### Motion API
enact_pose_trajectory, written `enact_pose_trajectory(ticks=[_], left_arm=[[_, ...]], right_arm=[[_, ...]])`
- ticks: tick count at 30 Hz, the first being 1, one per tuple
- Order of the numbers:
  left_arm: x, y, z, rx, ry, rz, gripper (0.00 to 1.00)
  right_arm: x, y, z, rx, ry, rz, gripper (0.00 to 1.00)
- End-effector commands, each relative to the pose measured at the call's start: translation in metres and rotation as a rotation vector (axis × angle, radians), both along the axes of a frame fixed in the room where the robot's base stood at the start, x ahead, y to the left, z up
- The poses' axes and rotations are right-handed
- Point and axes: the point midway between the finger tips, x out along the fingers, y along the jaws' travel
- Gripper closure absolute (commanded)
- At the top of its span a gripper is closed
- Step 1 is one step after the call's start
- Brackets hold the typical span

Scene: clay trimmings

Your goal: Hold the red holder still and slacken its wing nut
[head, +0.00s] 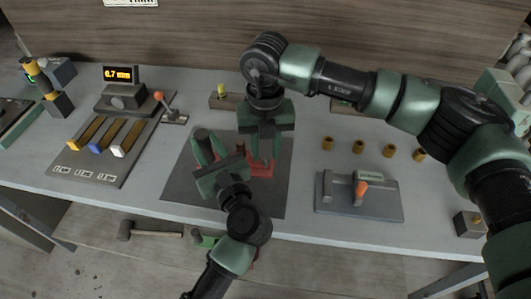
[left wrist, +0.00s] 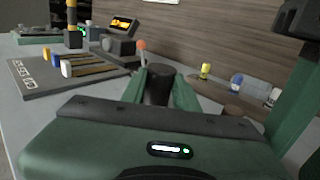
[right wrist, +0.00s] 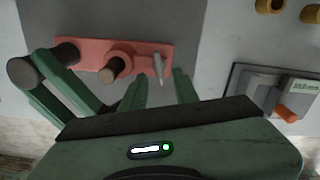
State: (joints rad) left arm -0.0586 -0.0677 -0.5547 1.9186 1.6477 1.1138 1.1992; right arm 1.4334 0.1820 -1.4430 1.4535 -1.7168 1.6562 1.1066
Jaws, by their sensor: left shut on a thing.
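The red holder (head: 262,170) lies on the dark mat (head: 180,188); it also shows in the right wrist view (right wrist: 92,56). A dark upright cylinder (left wrist: 158,88) sits between the fingers of my left gripper (head: 206,150), which is shut on it. The cylinder appears to rise from the holder's left end; its base is partly hidden. My right gripper (right wrist: 160,80) is open and points down over the holder. Its fingertips lie either side of a slim grey piece, which looks like the wing nut (right wrist: 158,66). I cannot tell whether they touch it.
A round brown-topped post (right wrist: 112,68) stands on the holder left of the wing nut. A grey fixture with an orange knob (head: 360,198) is to the right. Several brass rings (head: 358,147) sit behind it. A bar rack (head: 90,165) and a display (head: 121,76) are left.

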Motion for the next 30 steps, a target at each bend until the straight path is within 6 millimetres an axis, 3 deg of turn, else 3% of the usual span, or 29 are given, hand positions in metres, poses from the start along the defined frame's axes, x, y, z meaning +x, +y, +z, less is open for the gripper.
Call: enact_pose_trajectory(ticks=[6, 14, 15, 18, 30], left_arm=[[0.0, 0.0, 0.0, -0.001, 0.001, 0.0, 1.0], [0.0, 0.0, 0.0, -0.001, 0.001, 0.0, 1.0], [0.0, 0.0, 0.0, -0.001, 0.001, 0.0, 1.0], [0.0, 0.0, 0.0, -0.001, 0.001, 0.0, 1.0], [0.0, 0.0, 0.0, 0.0, 0.001, 0.0, 1.0]], right_arm=[[0.0, 0.0, -0.018, 0.0, 0.0, 0.0, 0.7], [0.0, 0.0, -0.019, 0.0, 0.0, 0.001, 0.7], [0.0, 0.0, -0.019, 0.0, -0.001, 0.001, 0.73], [0.0, 0.0, -0.019, 0.0, -0.001, 0.001, 1.0], [0.0, 0.0, -0.018, 0.0, -0.001, 0.03, 1.0]])
